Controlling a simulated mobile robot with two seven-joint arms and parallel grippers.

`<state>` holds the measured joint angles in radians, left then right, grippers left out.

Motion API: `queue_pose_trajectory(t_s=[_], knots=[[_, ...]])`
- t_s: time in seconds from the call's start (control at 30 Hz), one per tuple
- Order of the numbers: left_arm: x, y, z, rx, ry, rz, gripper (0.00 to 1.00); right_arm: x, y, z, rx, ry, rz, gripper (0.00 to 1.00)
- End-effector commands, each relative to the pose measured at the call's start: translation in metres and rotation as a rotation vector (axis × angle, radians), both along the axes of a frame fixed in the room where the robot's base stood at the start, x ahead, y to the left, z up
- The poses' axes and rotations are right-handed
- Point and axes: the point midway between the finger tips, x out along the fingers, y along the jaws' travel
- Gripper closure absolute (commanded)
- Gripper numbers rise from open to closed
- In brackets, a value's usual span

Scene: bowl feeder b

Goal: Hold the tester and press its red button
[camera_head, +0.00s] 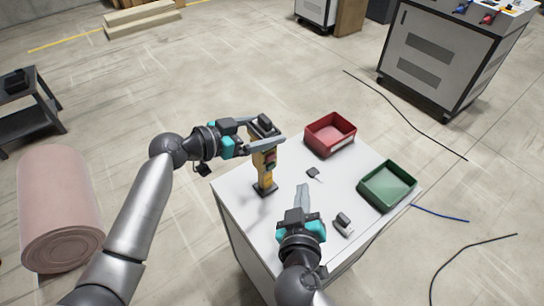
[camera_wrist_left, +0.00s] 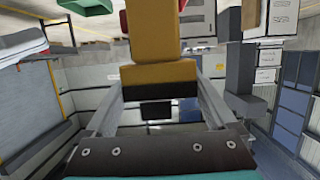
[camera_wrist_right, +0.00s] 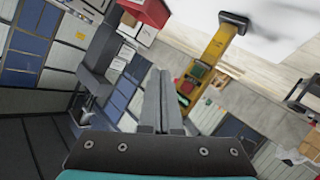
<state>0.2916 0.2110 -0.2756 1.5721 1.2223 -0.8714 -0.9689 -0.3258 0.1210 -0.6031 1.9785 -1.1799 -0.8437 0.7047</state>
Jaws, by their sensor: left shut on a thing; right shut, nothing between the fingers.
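The tester (camera_head: 263,178) is a yellow upright body with a dark foot near the left part of the white table (camera_head: 235,190). Its red button sits above a green one; the red button (camera_wrist_right: 187,87) also shows in the right wrist view. My left gripper (camera_head: 266,141) is shut on the tester's upper part. The yellow body (camera_wrist_left: 160,73) shows between its fingers in the left wrist view. My right gripper (camera_head: 302,188) is shut and empty, to the right of the tester and apart from it. I cannot tell whether the foot touches the table.
A red bin (camera_head: 331,148) stands at the table's back and a green bin (camera_head: 387,196) at its right. A small dark piece (camera_head: 313,173) lies between tester and bins. A small grey block with a dark top (camera_head: 343,223) lies right of my right gripper.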

Motion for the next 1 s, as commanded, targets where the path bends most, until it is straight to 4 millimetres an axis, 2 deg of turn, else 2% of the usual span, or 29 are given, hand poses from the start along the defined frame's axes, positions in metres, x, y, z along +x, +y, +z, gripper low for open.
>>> queue_pose_trajectory(t_s=[0.3, 0.5, 0.7, 1.0], knots=[[0.000, 0.000, -0.001, 0.002, 0.001, 0.000, 1.00, 0.038, 0.026, 0.001, 0.001, -0.002, 0.001, 1.00], [0.000, 0.000, -0.001, 0.002, 0.001, 0.000, 1.00, 0.056, 0.038, 0.001, 0.002, -0.001, 0.001, 1.00], [0.000, 0.000, -0.001, 0.002, 0.001, 0.000, 1.00, 0.064, 0.043, 0.001, 0.001, -0.001, 0.001, 1.00], [0.000, 0.000, -0.001, 0.002, 0.001, 0.000, 1.00, 0.065, 0.044, 0.001, 0.000, 0.000, 0.001, 1.00]])
